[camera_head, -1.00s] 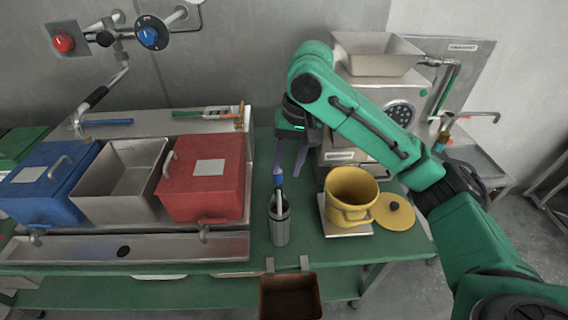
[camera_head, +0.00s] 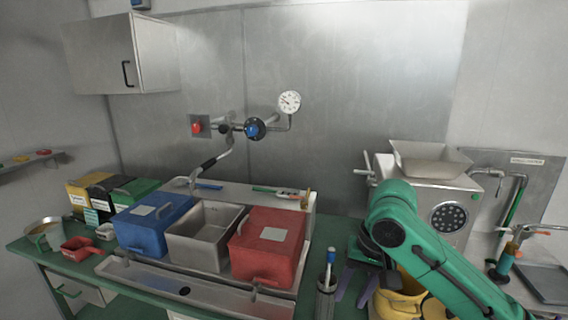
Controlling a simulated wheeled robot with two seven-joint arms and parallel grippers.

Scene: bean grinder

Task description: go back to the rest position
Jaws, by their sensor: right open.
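My right arm comes in from the lower right. Its gripper (camera_head: 356,285) hangs with two purple fingers pointing down, apart and with nothing seen between them. It is between the dark canister (camera_head: 326,303) with a blue-topped brush and the yellow pot (camera_head: 411,286), which my arm partly hides. I cannot tell its height above the green table. My left gripper is not in view. The grinder (camera_head: 430,205), with a metal hopper on top, stands behind my right arm.
A blue-lidded bin (camera_head: 155,228), an open steel bin (camera_head: 203,244) and a red-lidded bin (camera_head: 270,240) stand left of the canister. Several small boxes, a bowl (camera_head: 44,229) and a red scoop (camera_head: 82,248) are at far left. A wall tap and gauge (camera_head: 290,101) are behind.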

